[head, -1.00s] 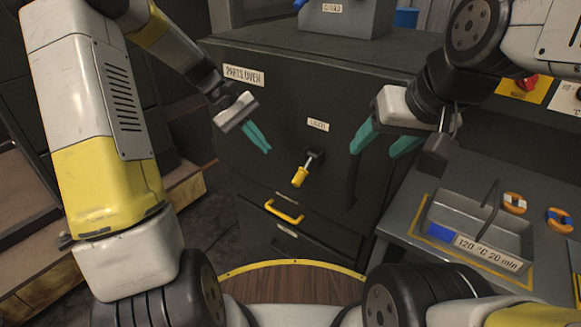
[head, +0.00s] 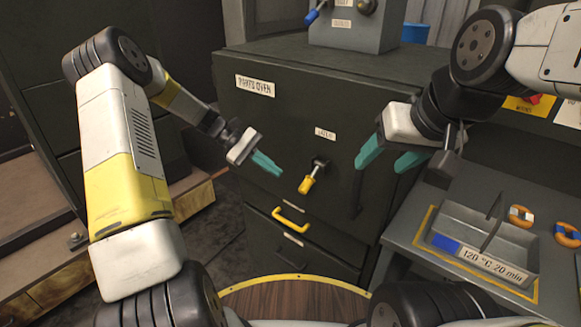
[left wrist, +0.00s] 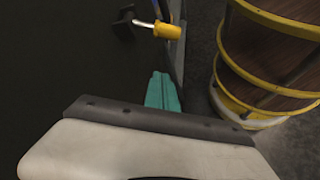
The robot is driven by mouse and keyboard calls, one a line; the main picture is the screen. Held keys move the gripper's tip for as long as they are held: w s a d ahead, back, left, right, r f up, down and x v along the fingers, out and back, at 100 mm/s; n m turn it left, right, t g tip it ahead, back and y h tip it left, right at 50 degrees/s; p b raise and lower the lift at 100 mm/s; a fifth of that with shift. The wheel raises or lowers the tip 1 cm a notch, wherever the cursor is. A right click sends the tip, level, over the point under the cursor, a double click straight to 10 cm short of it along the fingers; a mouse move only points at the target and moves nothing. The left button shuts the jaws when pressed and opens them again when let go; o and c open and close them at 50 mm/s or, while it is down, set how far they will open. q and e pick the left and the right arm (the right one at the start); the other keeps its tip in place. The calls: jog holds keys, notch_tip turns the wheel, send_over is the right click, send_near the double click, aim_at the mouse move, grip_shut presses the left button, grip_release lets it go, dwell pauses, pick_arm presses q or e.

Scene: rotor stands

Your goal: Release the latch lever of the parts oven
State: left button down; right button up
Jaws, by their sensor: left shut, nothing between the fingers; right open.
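The parts oven (head: 280,110) is a dark cabinet with a label at its upper left. Its latch lever (head: 311,181) has a yellow grip that hangs down and slightly left from a dark pivot, below a small label. The lever's yellow grip also shows at the top of the left wrist view (left wrist: 167,30). My left gripper (head: 278,171) is shut and empty, its teal fingers pointing at the lever from the left, a short gap away. Its fingers show in the left wrist view (left wrist: 162,92). My right gripper (head: 388,160) is open and empty, right of the lever before the oven front.
A yellow drawer handle (head: 290,220) is below the lever. A dark vertical handle (head: 357,192) is on the oven front at right. A control box (head: 355,30) stands on the oven.

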pick_arm(q)
jog(key=s+d+f, duration=0.1)
jog(key=s+d, duration=0.3)
jog(key=d, duration=0.3)
jog(key=shift+s+d+f, duration=0.2)
jog(key=shift+d+f, duration=0.1)
jog(key=shift+f, duration=0.05)
jog(key=shift+s+a+r+n+g+y, duration=0.1)
jog(key=shift+s+r+n+g+y, duration=0.1)
jog(key=shift+r+n+g+y, duration=0.1)
dwell(0.4)
notch_tip(320, 180, up, 6)
jog(key=n+g+y, duration=0.3)
jog(key=n+g, duration=0.1)
send_over(300, 188)
jog(key=w+a, duration=0.1)
jog(key=w, duration=0.2)
jog(key=shift+s+r, duration=0.1)
jog(key=shift+s, duration=0.1)
jog(key=shift+w+r, duration=0.1)
jog(key=shift+r, duration=0.15)
dwell(0.3)
